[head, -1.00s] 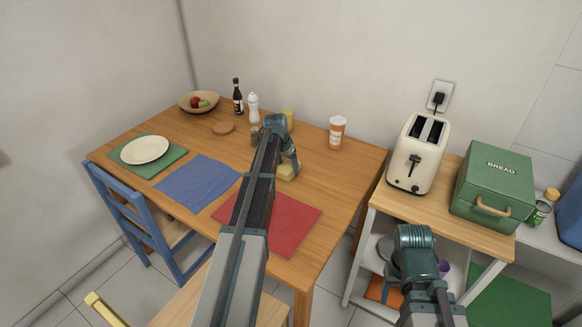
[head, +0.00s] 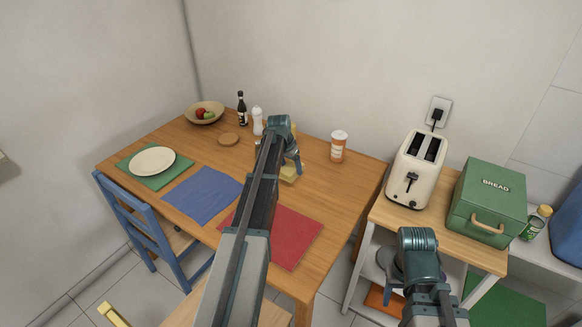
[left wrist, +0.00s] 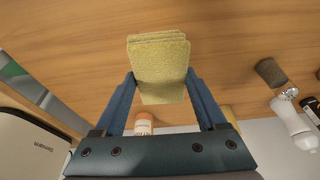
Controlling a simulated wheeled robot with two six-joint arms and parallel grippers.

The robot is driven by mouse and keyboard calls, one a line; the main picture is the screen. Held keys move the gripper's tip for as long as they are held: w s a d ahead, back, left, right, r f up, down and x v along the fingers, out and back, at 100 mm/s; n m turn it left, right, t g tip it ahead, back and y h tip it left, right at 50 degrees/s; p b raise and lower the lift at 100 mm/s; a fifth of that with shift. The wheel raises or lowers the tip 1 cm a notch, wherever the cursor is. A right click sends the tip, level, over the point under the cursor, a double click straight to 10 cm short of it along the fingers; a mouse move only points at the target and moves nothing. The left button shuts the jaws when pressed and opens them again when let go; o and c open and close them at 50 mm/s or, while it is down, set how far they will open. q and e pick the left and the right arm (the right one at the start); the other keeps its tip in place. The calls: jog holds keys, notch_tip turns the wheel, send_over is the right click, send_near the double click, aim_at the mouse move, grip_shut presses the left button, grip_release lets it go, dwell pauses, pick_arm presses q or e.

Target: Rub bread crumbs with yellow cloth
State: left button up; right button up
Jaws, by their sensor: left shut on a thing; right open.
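The yellow cloth (left wrist: 160,62) is a folded, layered pad between the two blue fingers of my left gripper (left wrist: 160,80) in the left wrist view. My left gripper is shut on it. In the head view the left gripper (head: 293,168) is over the wooden table (head: 325,185), with a bit of the cloth (head: 289,175) showing below it. Whether the cloth touches the tabletop is unclear. I can make out no bread crumbs in either view. My right gripper (head: 392,293) is open and empty, low in front of the toaster stand.
A toaster (head: 417,168) and green bread box (head: 487,200) stand right. A blue chair (head: 150,225) stands left.

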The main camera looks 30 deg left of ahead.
pick_arm(q)
notch_tip(320, 180, up, 3)
jog(key=p, duration=0.3)
pick_arm(e)
notch_tip(320, 180, up, 3)
jog(key=shift+f, duration=0.1)
jog(key=shift+c, duration=0.6)
pick_arm(q)
jog(key=shift+a, duration=0.1)
